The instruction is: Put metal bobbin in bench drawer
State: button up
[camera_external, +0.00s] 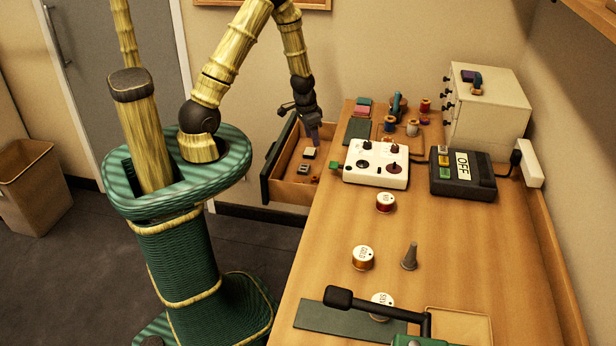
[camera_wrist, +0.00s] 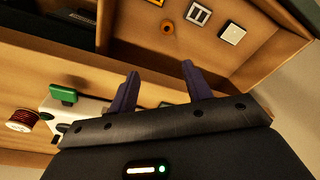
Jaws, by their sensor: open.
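The bench drawer (camera_external: 264,180) is pulled out at the left side of the table. My gripper (camera_external: 314,138) is over the drawer's far right part, near the table edge. Its two dark fingers (camera_wrist: 159,72) are apart in the wrist view, with nothing seen held between them. Small items lie in the drawer: a white-topped square piece (camera_external: 310,152), a grey piece (camera_external: 303,168) and an orange ring (camera_external: 315,179). The square piece (camera_wrist: 232,33), the grey piece (camera_wrist: 198,13) and the ring (camera_wrist: 167,27) also show in the wrist view. I cannot tell which item is the metal bobbin.
Several thread spools and a small chest (camera_external: 487,115) stand at the back. Labelled spools (camera_external: 363,257) and a grey cone (camera_external: 409,256) stand nearer.

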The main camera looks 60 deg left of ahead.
jog(key=s+d+r+n, duration=0.1)
jog(key=s+r, duration=0.3)
jog(key=r, duration=0.3)
jog(key=s+d+r, duration=0.2)
jog(key=s+r, duration=0.3)
jog(key=r, duration=0.3)
jog(key=shift+s+d+n+t, duration=0.2)
jog(key=shift+s+n+t, duration=0.1)
jog(key=shift+n+t, duration=0.1)
